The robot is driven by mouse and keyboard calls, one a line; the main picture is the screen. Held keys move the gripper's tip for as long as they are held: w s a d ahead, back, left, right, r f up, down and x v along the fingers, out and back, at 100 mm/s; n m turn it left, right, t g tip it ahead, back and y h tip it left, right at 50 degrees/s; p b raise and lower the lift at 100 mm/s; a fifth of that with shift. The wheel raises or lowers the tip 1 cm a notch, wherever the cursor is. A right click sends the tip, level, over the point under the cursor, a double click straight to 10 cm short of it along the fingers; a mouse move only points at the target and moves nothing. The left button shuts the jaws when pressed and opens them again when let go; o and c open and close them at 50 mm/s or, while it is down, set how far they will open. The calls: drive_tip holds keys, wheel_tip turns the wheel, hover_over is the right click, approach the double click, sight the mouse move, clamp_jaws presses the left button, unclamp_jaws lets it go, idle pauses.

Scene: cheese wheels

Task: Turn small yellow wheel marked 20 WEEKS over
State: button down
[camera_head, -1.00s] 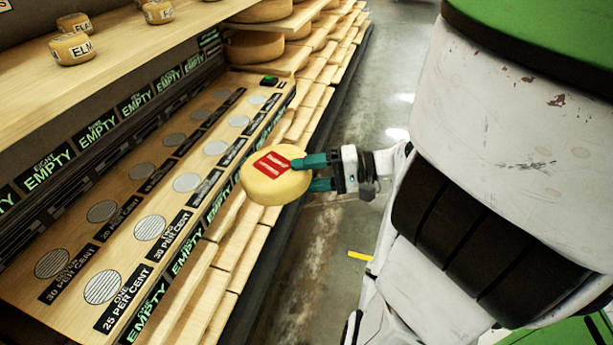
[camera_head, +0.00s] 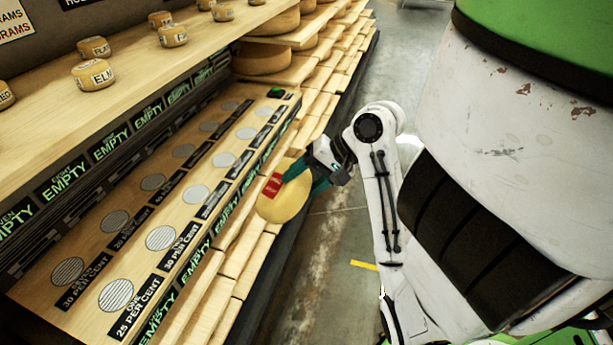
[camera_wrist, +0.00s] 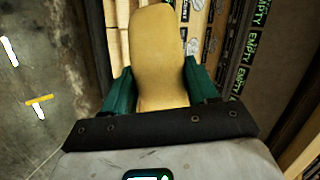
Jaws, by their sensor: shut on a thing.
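A yellow cheese wheel (camera_head: 287,203) with a red label hangs in my gripper, over the edge of the stepped wooden shelf boards. The label's writing is too small to read in the head view. The wheel is tilted, with the labelled face turned toward the left side of the picture. My gripper (camera_head: 305,177) is shut on its rim, with teal fingers on either side. In the wrist view the wheel (camera_wrist: 158,50) shows edge-on between the two teal fingers (camera_wrist: 160,88), and its label is hidden there.
A slanted wooden board (camera_head: 205,190) with round striped spots and black per-cent labels lies left of the wheel. Small marked cheeses (camera_head: 93,73) stand on the upper shelf (camera_head: 135,80). Big wheels (camera_head: 263,58) sit behind. The grey floor (camera_head: 345,225) at right is open.

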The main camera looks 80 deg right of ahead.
drive_tip(key=shift+w+r+g+p, duration=0.3)
drive_tip(key=shift+g+p, duration=0.25)
drive_tip(key=shift+p, duration=0.35)
drive_tip(key=shift+w+r+g+p, duration=0.2)
drive_tip(key=shift+r+g+p, duration=0.3)
drive_tip(key=shift+p, duration=0.35)
drive_tip(key=w+g+p, duration=0.1)
drive_tip(key=p, duration=0.1)
drive_tip(key=g+p, duration=0.2)
drive_tip(key=p, duration=0.1)
drive_tip(key=w+g+p, duration=0.1)
drive_tip(key=p, duration=0.2)
drive_tip(key=shift+w+a+r+g, duration=0.1)
drive_tip(key=shift+w+r+g, duration=0.15)
drive_tip(key=shift+w+g, duration=0.1)
drive_tip(key=w+g+p, duration=0.1)
drive_tip(key=g+p, duration=0.1)
drive_tip(key=p, duration=0.2)
drive_tip(key=shift+r, duration=0.2)
